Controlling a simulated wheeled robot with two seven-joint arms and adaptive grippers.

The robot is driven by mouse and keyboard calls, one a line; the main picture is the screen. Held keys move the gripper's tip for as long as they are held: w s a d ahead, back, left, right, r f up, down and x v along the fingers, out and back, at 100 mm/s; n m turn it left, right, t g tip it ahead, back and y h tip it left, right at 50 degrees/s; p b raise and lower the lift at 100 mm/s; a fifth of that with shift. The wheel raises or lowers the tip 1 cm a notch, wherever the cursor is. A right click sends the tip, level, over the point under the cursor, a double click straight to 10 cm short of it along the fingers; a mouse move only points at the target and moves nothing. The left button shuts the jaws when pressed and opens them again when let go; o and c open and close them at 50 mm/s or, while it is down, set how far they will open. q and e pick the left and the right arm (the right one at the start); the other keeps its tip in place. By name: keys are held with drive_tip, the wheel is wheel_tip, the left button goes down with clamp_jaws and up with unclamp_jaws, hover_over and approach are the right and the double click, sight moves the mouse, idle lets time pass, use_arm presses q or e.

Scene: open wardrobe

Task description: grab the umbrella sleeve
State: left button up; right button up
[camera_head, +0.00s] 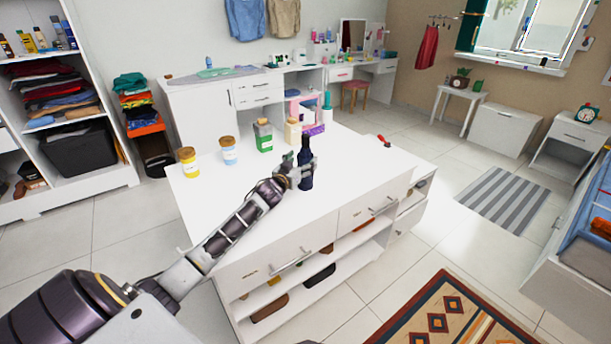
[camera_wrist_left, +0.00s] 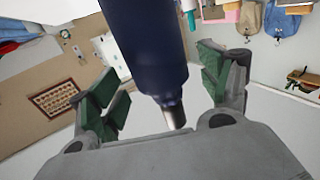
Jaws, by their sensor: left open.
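The umbrella sleeve (camera_head: 306,164) looks like a dark blue, narrow-topped upright cylinder on the white island top. In the left wrist view it is a large dark blue cylinder (camera_wrist_left: 150,50) with a metallic tip. My left gripper (camera_head: 297,176) is at the sleeve, reaching in from the left. In the left wrist view its green-padded fingers (camera_wrist_left: 163,88) stand apart, one to each side of the sleeve, with gaps showing. Whether any finger touches it I cannot tell. My right gripper is not in view.
On the white island (camera_head: 345,185) stand a yellow jar (camera_head: 188,161), a blue-labelled jar (camera_head: 229,151), a green box (camera_head: 263,135) and a beige bottle (camera_head: 292,131). A small red item (camera_head: 384,141) lies at the back right. The top right of the sleeve is clear.

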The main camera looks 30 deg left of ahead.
use_arm(q)
drive_tip(key=shift+w+a+r, duration=0.1)
drive_tip(key=shift+w, duration=1.4)
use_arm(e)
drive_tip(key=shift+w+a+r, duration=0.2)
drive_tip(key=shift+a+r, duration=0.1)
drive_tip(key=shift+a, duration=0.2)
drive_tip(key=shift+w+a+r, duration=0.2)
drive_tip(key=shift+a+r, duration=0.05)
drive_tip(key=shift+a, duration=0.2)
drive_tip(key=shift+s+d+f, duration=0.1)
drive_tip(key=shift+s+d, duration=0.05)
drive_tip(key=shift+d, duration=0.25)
use_arm(q)
drive_tip(key=shift+c, duration=0.9)
drive_tip(key=c, duration=1.2)
